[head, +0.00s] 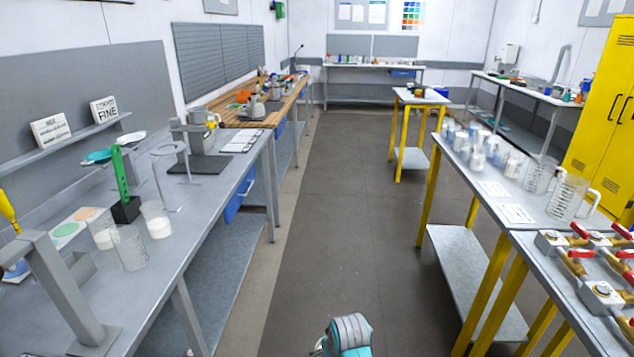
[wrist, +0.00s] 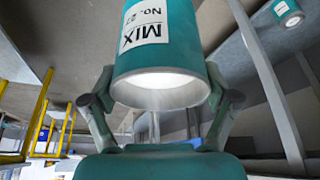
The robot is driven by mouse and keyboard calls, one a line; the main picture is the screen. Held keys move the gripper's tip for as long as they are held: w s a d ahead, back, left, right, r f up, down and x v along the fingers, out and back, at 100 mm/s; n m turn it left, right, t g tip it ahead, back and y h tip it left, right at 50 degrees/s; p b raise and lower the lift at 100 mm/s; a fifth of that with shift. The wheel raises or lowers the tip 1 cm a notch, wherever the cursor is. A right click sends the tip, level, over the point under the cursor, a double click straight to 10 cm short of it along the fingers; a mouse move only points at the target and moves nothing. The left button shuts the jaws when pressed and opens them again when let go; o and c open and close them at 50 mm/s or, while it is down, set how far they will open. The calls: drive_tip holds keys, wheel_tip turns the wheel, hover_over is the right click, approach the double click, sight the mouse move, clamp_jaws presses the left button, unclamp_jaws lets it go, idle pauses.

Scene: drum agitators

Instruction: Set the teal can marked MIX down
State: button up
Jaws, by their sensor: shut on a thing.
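The teal can (wrist: 185,35) with a white label reading MIX and No. 27 fills the upper middle of the wrist view. Its label reads upside down there. A pale, bright round end of the can faces the lower part of the picture. My gripper (wrist: 160,100) has one finger on each side of the can and is shut on it. The can's far end is cut off by the top edge. Neither the can nor my gripper shows in the head view; only a teal and grey piece of my arm shows at the bottom.
Another teal can (wrist: 287,12) shows at the wrist view's upper right. In the head view, a grey bench (head: 200,210) with beakers runs along the left. A yellow-legged table (head: 510,195) with jars and valves stands right. The floor aisle (head: 340,210) between is clear.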

drive_tip(key=s+d+f+m, duration=0.2)
drive_tip(key=s+d+f, duration=0.2)
drive_tip(key=s+d, duration=0.2)
drive_tip(key=s+d+f+m+h, duration=0.1)
drive_tip(key=s+d+f, duration=0.3)
drive_tip(key=s+d, duration=0.3)
drive_tip(key=shift+d+m+h, duration=0.3)
drive_tip(key=shift+d+m, duration=0.1)
drive_tip(key=shift+d, duration=0.45)
drive_tip(key=shift+s, duration=0.25)
